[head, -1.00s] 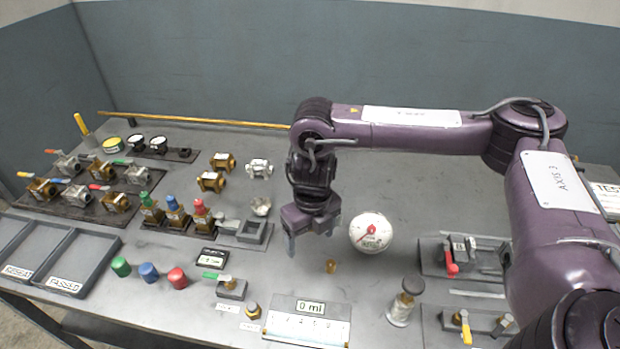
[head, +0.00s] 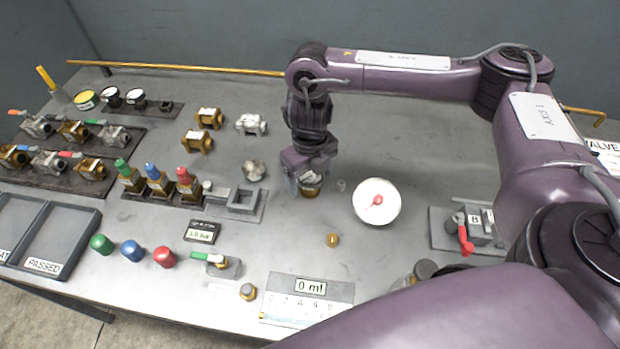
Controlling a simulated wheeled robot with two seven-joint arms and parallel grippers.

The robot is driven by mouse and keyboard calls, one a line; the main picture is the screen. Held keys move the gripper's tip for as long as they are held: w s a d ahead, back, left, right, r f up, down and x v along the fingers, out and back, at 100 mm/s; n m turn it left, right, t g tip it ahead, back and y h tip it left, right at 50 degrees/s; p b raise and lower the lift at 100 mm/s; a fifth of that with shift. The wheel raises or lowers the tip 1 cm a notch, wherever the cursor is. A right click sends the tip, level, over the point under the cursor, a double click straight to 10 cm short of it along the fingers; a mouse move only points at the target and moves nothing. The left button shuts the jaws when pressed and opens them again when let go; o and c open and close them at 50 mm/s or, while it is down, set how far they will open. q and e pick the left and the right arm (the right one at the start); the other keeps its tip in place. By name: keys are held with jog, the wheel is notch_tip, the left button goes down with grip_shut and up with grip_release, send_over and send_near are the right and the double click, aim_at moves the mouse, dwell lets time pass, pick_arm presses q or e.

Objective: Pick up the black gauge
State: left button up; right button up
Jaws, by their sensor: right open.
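My right gripper (head: 309,183) is open and points down near the middle of the bench, well to the right of both gauges. My left gripper is not in view.
A yellow-faced gauge (head: 84,99) stands left of the black-rimmed ones. Brass valves (head: 197,141) and red, blue and green-capped valves (head: 186,184) stand to the left. The bench behind the dial is clear.

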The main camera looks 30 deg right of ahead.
aim_at(310, 176)
jog(key=shift+f, duration=0.95)
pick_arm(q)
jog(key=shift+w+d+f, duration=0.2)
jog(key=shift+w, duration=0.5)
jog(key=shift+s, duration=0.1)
pick_arm(e)
jog(key=shift+c, duration=1.2)
jog(key=shift+r, duration=0.1)
jog(key=c, duration=0.9)
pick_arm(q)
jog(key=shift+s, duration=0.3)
pick_arm(e)
jog(key=shift+w+r, duration=0.1)
jog(key=shift+r, duration=0.5)
pick_arm(q)
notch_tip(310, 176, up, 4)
jog(key=p, duration=0.4)
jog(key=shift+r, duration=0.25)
pick_arm(e)
notch_tip(310, 176, up, 19)
